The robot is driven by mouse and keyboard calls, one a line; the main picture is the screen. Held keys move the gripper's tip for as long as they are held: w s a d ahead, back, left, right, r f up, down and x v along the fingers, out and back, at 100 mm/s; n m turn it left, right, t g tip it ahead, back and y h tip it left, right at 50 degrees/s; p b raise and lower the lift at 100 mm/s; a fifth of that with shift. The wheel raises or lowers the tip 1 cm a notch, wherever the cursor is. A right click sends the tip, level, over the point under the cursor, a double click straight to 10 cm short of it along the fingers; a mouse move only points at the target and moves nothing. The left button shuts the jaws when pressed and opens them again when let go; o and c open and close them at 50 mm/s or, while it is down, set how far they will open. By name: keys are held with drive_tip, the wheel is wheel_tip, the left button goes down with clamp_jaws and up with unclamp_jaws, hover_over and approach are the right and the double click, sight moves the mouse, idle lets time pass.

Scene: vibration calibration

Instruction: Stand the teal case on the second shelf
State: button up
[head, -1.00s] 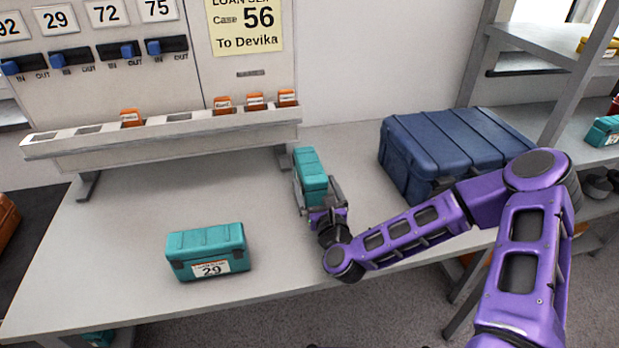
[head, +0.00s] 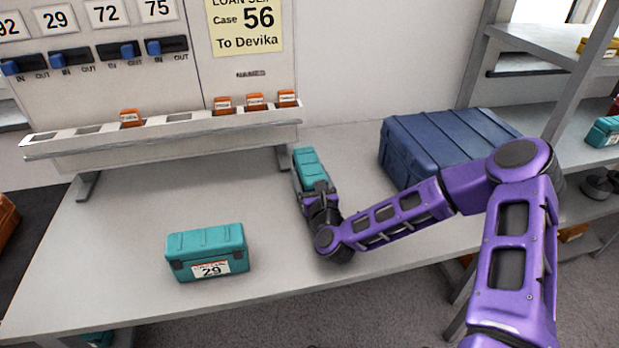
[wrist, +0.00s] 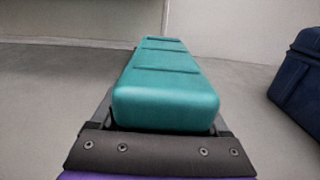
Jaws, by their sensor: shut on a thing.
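A teal case (head: 310,163) is between the fingers of my gripper (head: 314,190), near the middle of the bench. In the wrist view the same case (wrist: 165,85) fills the space between the jaws, which are shut on it. I cannot tell whether it touches the bench. A second teal case (head: 207,252), labelled 29, stands on the bench to the left. The shelf unit (head: 548,98) is at the right, with shelves at several heights.
A large blue case (head: 440,145) sits on the bench between my gripper and the shelves. Another teal case (head: 605,131) and a yellow one (head: 597,46) are on the shelves. A panel with a slotted ledge (head: 165,132) stands behind.

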clamp_jaws()
drive_tip(key=shift+r, duration=0.15)
